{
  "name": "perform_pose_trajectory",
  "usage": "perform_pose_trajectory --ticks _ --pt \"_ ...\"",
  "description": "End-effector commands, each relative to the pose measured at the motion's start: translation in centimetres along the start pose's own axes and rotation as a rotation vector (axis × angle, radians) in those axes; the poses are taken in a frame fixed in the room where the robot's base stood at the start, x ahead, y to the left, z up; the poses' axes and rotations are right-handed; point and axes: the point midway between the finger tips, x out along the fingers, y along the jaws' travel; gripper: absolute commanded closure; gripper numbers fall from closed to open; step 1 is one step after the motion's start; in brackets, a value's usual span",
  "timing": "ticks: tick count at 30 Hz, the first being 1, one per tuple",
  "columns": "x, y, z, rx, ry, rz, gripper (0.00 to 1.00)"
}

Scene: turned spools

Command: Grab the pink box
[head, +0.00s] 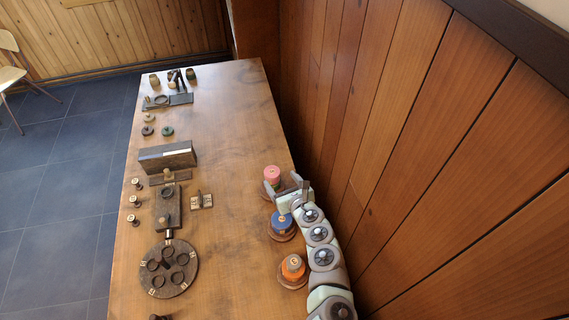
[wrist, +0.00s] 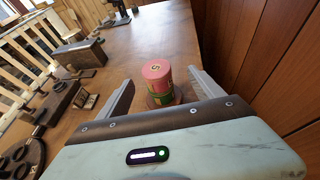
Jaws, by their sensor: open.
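The pink box (head: 272,173) is a round pink container near the right edge of the table. In the wrist view the pink box (wrist: 157,72) stands upright on a round wooden base (wrist: 178,98), with a dark mark on its lid and a green and yellow band below. My gripper (head: 285,185) is open beside it in the head view. In the wrist view my gripper (wrist: 160,78) has one finger on each side of the box in the picture, with gaps on both sides. Contact does not show.
A blue container (head: 282,222) and an orange container (head: 293,266) stand on round bases beside my arm. A wood wall (head: 400,130) rises close on the right. Dark wooden stands and spools, including a long block (head: 167,158), line the left side. The table's middle is clear.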

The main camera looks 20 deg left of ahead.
Motion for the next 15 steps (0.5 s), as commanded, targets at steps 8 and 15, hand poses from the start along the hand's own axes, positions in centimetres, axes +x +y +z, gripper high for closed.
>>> perform_pose_trajectory --ticks 8,15 --pt "2.0 -0.1 0.3 0.005 -0.005 -0.004 0.24" --pt "3.5 -0.2 0.2 0.004 -0.005 -0.006 0.24"
